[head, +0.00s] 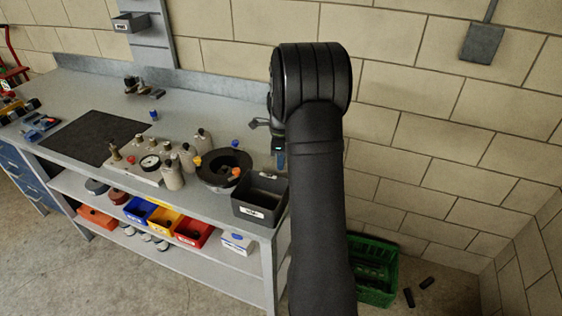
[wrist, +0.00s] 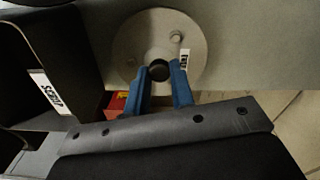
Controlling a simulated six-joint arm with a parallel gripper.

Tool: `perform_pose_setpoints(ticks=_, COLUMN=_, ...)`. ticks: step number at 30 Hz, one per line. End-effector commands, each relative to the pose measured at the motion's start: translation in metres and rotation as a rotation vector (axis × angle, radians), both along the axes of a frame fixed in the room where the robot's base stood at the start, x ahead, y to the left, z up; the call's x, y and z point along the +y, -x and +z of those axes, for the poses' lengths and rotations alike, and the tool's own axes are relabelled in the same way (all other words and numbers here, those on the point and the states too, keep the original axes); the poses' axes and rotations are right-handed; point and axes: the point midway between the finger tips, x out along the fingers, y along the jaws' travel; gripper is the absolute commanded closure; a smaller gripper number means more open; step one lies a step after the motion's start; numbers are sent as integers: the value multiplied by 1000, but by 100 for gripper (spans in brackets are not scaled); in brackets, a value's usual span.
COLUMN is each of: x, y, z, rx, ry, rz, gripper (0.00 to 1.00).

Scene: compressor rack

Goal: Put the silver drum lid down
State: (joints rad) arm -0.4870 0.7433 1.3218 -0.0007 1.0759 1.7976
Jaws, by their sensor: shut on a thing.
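The silver drum lid is a round pale-grey disc (wrist: 138,45) in the wrist view, with a small bolt-like fitting, a white tag and a dark round centre. My gripper (wrist: 163,78) has its two blue fingers closed at the dark centre of the disc, shut on the lid. The lid is over a plain grey surface; I cannot tell whether it touches it. In the head view the gripper (head: 280,158) is mostly hidden behind my black arm, at the right end of the workbench, and the lid cannot be made out.
A black bin labelled SCRAP (wrist: 68,60) stands close left of the lid; a black bin (head: 260,207) also shows at the bench's front right. A black round tray (head: 213,179), bottles (head: 172,175) and a gauge crowd the bench to its left. A green crate (head: 374,272) is on the floor.

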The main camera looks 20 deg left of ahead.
Motion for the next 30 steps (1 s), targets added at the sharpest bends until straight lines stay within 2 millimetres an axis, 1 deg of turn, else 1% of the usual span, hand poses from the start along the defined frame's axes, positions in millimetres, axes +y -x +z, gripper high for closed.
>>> perform_pose_setpoints(ticks=1, x=0, y=0, z=-6, rx=0, ry=0, rz=0, gripper=100)
perform_pose_setpoints(ticks=2, x=0, y=0, z=-8, rx=-1, ry=0, rz=0, gripper=100)
perform_pose_setpoints(ticks=9, x=0, y=0, z=-9, rx=-2, ry=-1, rz=0, gripper=100)
perform_pose_setpoints(ticks=13, x=0, y=0, z=-12, rx=-1, ry=0, rz=0, gripper=100)
perform_pose_setpoints(ticks=14, x=0, y=0, z=-12, rx=0, ry=0, rz=0, gripper=72)
perform_pose_setpoints(ticks=16, x=0, y=0, z=-12, rx=0, ry=0, rz=0, gripper=59)
perform_pose_setpoints(ticks=17, x=0, y=0, z=-12, rx=0, ry=0, rz=0, gripper=57)
perform_pose_setpoints(ticks=26, x=0, y=0, z=-10, rx=-1, ry=0, rz=0, gripper=57)
perform_pose_setpoints(ticks=29, x=0, y=-1, z=-1, rx=-4, ry=-2, rz=0, gripper=57)
perform_pose_setpoints(ticks=30, x=0, y=-1, z=5, rx=-4, ry=-2, rz=0, gripper=57)
